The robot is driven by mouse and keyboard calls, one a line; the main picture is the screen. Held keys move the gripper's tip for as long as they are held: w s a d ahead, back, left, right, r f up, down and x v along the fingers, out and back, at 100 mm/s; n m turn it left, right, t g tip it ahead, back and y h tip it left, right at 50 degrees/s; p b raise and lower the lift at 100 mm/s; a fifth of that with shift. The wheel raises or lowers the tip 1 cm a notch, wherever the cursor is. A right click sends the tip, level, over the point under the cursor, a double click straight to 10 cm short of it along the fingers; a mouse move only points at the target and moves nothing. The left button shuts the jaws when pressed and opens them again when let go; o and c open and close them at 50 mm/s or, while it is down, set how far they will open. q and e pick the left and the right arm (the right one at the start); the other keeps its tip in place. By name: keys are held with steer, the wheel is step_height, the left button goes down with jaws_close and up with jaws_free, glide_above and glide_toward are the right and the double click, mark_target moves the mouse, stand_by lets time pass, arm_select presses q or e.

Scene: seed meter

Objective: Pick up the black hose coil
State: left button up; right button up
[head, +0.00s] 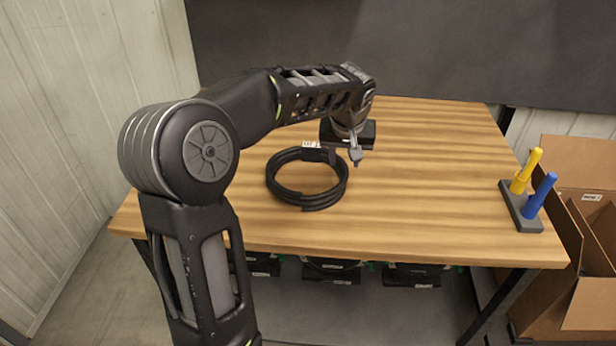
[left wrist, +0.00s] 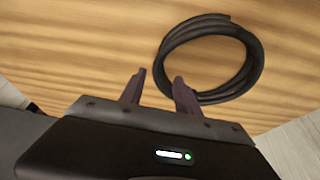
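The black hose coil (head: 309,203) lies flat on the wooden table as a ring of several turns. It also shows in the left wrist view (left wrist: 252,68), upper right of the fingers. My left gripper (head: 344,157) is over the coil's upper right edge in the head view. The gripper hides a small part of the coil. My right gripper is not in view.
The wooden table (head: 430,215) is clear around the coil. A dark stand (head: 522,212) with a yellow handle (head: 526,170) and a blue handle (head: 540,195) is at the right edge. An open cardboard box (head: 555,290) stands beside the table. Dark labelled items (head: 333,272) are below the tabletop.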

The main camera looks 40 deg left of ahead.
mark_target(344, 171)
arm_select(q)
steer(key=shift+s+d+r, duration=0.1)
steer(key=shift+r, duration=0.05)
steer(key=shift+x, duration=1.35)
steer(key=p+x, duration=0.1)
steer(key=x, duration=0.4)
steer(key=shift+p, duration=0.3)
steer(key=shift+c, duration=0.2)
jaws_close()
